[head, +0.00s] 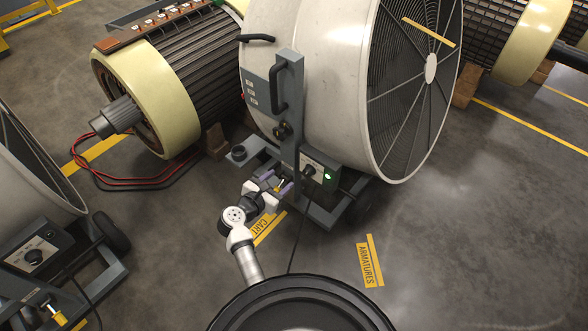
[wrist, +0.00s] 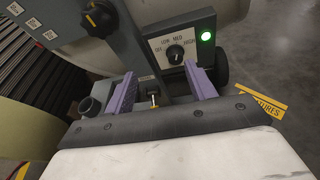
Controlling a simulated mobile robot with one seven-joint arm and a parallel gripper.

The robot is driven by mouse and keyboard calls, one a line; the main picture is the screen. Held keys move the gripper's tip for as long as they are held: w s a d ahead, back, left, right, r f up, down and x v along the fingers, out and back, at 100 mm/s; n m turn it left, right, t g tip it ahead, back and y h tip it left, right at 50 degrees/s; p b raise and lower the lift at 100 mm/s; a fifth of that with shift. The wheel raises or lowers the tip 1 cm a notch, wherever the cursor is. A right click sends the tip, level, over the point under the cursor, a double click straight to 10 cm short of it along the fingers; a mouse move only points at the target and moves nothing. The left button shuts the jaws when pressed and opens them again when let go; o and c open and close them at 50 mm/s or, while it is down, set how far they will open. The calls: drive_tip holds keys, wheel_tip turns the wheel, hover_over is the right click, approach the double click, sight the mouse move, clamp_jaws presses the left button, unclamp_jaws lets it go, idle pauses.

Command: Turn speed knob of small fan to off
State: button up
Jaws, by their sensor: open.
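A grey drum fan (head: 330,80) on a wheeled cart stands in front of me. Its control box (head: 323,163) carries a dark speed knob (head: 309,171), also in the wrist view (wrist: 175,53), under OFF, LOW, MED and HIGH labels. I cannot clearly tell which label the pointer marks. A green light (wrist: 206,36) beside it is lit. My gripper (head: 277,182) is open and empty, its purple fingers below and to the left of the knob in the head view. In the wrist view (wrist: 160,72) the knob shows beyond the fingertips, nearer the right finger, apparently not touched.
A second fan (head: 25,185) with its own knob (head: 33,257) stands at the left; which fan is smaller is unclear. The near fan's upright post (head: 290,110) bears a handle and another knob (wrist: 98,17). A large rotor (head: 165,75) and red cables lie behind.

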sight(306, 173)
drive_tip(key=shift+m+g, duration=0.5)
drive_tip(key=shift+g, duration=0.1)
drive_tip(key=f+x, duration=0.1)
drive_tip(key=x, duration=0.4)
drive_tip(key=s+f+x, duration=0.1)
drive_tip(key=x, duration=0.4)
drive_tip(key=s+f+b+x, duration=0.1)
drive_tip(key=x, duration=0.4)
drive_tip(key=shift+d, duration=0.3)
drive_tip(key=c, duration=1)
drive_tip(key=shift+o, duration=0.2)
